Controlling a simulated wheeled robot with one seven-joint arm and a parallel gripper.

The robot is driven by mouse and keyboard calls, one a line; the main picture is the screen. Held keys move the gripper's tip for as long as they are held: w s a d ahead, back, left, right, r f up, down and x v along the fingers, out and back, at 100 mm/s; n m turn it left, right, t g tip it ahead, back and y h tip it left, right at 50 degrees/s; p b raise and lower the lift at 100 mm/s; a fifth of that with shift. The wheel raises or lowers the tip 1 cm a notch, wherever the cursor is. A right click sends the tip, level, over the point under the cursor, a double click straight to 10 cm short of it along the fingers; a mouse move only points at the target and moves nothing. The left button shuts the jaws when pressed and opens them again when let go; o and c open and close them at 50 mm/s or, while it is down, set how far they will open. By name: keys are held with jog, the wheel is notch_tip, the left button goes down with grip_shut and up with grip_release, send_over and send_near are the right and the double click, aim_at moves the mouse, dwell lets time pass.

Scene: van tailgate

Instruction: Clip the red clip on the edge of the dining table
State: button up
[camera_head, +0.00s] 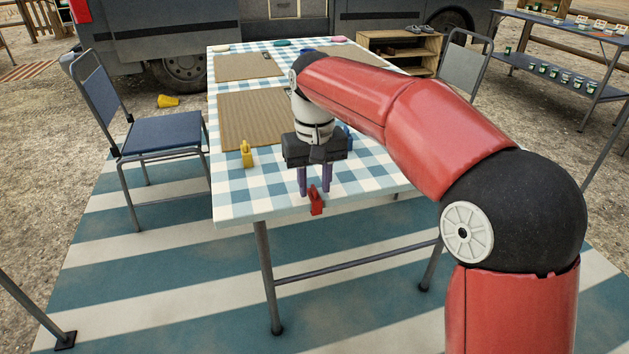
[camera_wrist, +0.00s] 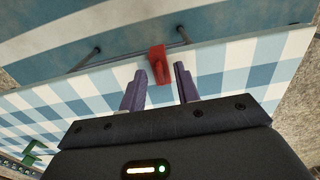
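The red clip (camera_head: 316,200) sits at the near edge of the dining table (camera_head: 240,208), which has a blue-and-white checked top. In the wrist view the red clip (camera_wrist: 158,62) straddles the line of the table edge, so it appears to be on the edge. My gripper (camera_head: 315,188) is just above the near edge, pointing down. In the wrist view my gripper (camera_wrist: 159,72) has its two purple fingers spread apart. The clip shows between and beyond the fingertips, with a visible gap on each side.
A yellow clip (camera_head: 247,154) stands on the table left of my gripper. A blue item (camera_head: 348,139) is partly hidden behind my gripper. Woven mats (camera_head: 250,120) lie on the table. A blue chair (camera_head: 160,134) stands at the left. The striped rug in front is clear.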

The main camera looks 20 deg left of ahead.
aim_at(315, 188)
notch_tip(315, 188, up, 8)
jog(key=shift+f, duration=0.25)
jog(key=s+d+f+m+t, duration=0.2)
jog(key=s+d, duration=0.5)
jog(key=d, duration=0.5)
jog(key=s+d+f+m+t, duration=0.15)
jog(key=s+d, duration=0.45)
jog(key=d, duration=0.6)
jog(key=s+d+f+m+t, duration=0.2)
jog(key=s+d+f+m, duration=0.1)
jog(key=s+d+f, duration=0.2)
notch_tip(315, 188, down, 2)
jog(key=s, duration=0.2)
jog(key=shift+s+d, duration=0.35)
jog(key=shift+s, duration=0.05)
